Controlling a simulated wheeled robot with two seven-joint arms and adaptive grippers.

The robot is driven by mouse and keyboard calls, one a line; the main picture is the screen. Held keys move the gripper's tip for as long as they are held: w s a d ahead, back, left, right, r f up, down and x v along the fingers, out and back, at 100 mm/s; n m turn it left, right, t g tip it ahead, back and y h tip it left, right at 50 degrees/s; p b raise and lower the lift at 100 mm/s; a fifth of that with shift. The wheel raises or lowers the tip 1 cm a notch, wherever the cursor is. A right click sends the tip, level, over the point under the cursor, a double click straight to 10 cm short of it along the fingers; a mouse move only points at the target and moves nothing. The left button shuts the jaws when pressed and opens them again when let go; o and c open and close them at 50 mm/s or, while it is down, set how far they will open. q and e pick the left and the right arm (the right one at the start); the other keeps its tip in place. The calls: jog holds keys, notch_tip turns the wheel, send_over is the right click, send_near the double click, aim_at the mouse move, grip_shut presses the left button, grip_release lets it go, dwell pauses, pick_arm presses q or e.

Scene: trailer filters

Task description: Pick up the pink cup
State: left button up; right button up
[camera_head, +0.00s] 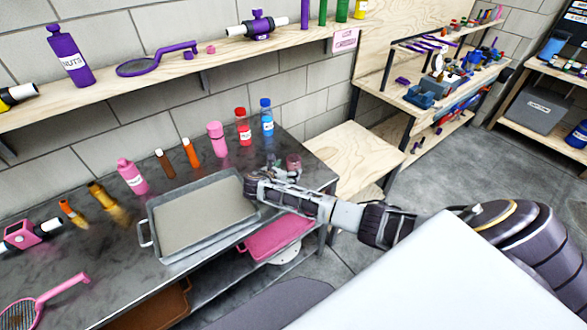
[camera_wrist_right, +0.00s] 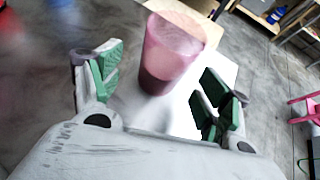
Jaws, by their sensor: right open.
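The pink cup (camera_head: 293,162) stands upright near the right end of the dark metal table, just beyond my right gripper (camera_head: 272,178). In the right wrist view the translucent pink cup (camera_wrist_right: 170,52) is ahead of the open right gripper (camera_wrist_right: 168,92). Its lower part lies between the green-padded fingers in the picture, with space on both sides. I cannot tell whether any finger touches it. My left gripper does not show.
A metal tray (camera_head: 157,228) lies left of my right gripper. Several bottles, including a red one (camera_head: 243,130) and a blue one (camera_head: 267,118), line the table's back. A wooden shelf (camera_head: 130,82) runs above. A pink tray (camera_head: 275,238) sits below the tabletop.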

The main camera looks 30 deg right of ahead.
aim_at(294, 168)
jog(key=shift+d, duration=0.1)
jog(key=shift+x, duration=2.55)
jog(key=shift+s, duration=0.15)
jog(key=c, duration=1.2)
jog(key=shift+r, duration=0.35)
jog(key=shift+r, duration=4.55)
jog(key=shift+r, duration=0.1)
